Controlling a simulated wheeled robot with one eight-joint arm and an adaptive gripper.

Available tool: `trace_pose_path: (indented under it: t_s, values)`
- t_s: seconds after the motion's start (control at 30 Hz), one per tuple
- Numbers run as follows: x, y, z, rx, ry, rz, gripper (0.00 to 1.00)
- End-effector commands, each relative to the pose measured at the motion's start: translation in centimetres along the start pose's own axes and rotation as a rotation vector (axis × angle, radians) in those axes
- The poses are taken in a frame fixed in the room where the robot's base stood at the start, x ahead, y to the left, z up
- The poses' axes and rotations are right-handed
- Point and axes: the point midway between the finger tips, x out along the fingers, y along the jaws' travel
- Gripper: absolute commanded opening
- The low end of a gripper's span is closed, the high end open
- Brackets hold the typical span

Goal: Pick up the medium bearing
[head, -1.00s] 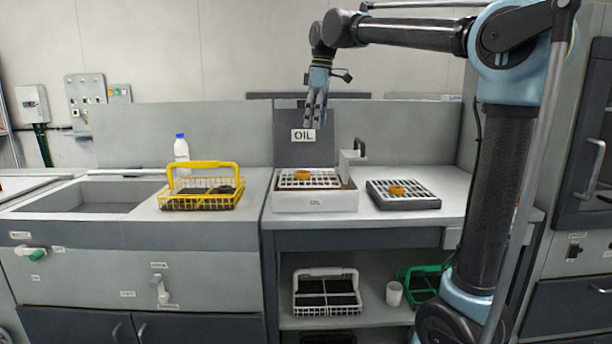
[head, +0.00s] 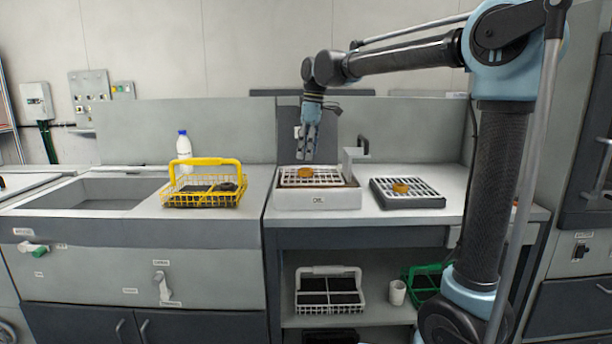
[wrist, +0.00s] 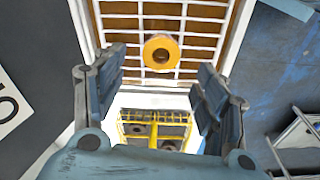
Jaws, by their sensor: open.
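An orange ring-shaped bearing (head: 305,173) lies on the white grid of the oil tray (head: 318,199). It also shows in the wrist view (wrist: 161,52). A second orange bearing (head: 400,188) lies on the dark grid tray (head: 409,203) to the right. Dark ring-shaped parts (head: 227,187) sit in the yellow basket (head: 203,162). I cannot tell by size which is the medium bearing. My gripper (head: 306,157) hangs fingers down just above the oil tray. In the wrist view its fingers (wrist: 160,92) are spread and empty, with the bearing beyond them, toward the top.
A grey block with a dark handle (head: 354,160) stands at the oil tray's right edge. A backboard (head: 290,120) rises behind. A white bottle (head: 183,148) stands behind the basket, and a sink (head: 105,192) lies far left. The counter between basket and oil tray is clear.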

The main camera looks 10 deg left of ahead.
Motion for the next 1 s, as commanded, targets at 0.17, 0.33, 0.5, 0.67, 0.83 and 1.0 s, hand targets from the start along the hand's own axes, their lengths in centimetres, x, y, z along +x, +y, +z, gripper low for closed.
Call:
trace_pose_path:
  t_s: [0.17, 0.33, 0.5, 0.67, 0.83, 1.0]
  values:
    - [1.0, 0.0, 0.1, 0.000, 0.000, 0.000, 0.66]
    - [3.3, 0.1, 0.3, 0.000, 0.000, 0.000, 0.66]
    - [5.1, 0.1, 0.3, 0.000, 0.000, 0.000, 0.66]
    - [5.6, 0.0, 0.3, 0.000, 0.000, 0.000, 0.66]
    - [5.5, 0.0, 0.3, -0.001, 0.000, 0.000, 0.61]
    - [5.5, 0.0, 0.2, -0.002, 0.000, 0.000, 0.23]
